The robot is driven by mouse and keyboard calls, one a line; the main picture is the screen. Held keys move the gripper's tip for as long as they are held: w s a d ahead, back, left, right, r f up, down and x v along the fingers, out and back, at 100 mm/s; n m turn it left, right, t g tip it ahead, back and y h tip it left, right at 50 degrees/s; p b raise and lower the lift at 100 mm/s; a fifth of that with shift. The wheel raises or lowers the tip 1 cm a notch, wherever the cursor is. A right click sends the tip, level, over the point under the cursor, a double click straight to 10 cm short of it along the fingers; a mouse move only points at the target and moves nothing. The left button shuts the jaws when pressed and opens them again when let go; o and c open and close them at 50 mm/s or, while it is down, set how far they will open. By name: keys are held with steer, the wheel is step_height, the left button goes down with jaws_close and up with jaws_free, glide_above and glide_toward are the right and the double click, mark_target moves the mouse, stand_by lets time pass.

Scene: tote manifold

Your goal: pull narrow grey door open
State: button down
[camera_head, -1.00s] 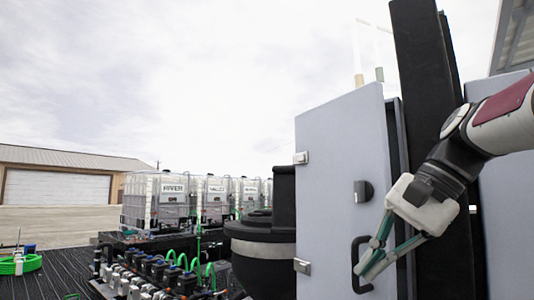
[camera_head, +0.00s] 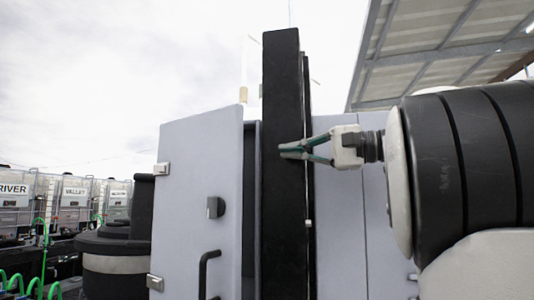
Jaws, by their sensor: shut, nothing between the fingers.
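The narrow grey door (camera_head: 190,190) stands at the left of the grey cabinet, with two metal hinges on its left edge. A dark gap shows along its right edge, so it looks slightly ajar. It has a black knob (camera_head: 215,207) and a black bar handle (camera_head: 207,272) below, cut by the picture's bottom edge. My gripper (camera_head: 283,150) is shut and empty. It points left in front of the black upright post, to the right of the door and above the height of the handle, apart from both.
A tall black post (camera_head: 281,200) stands right beside the door's free edge. Wider grey panels (camera_head: 340,235) lie right of it. A black round tank (camera_head: 115,255) stands left of the hinges, with white caged containers (camera_head: 72,205) farther back. A canopy (camera_head: 440,50) hangs at upper right.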

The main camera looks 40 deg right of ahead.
steer(key=x, duration=0.7)
steer(key=shift+w, duration=0.2)
steer(key=shift+a, duration=0.2)
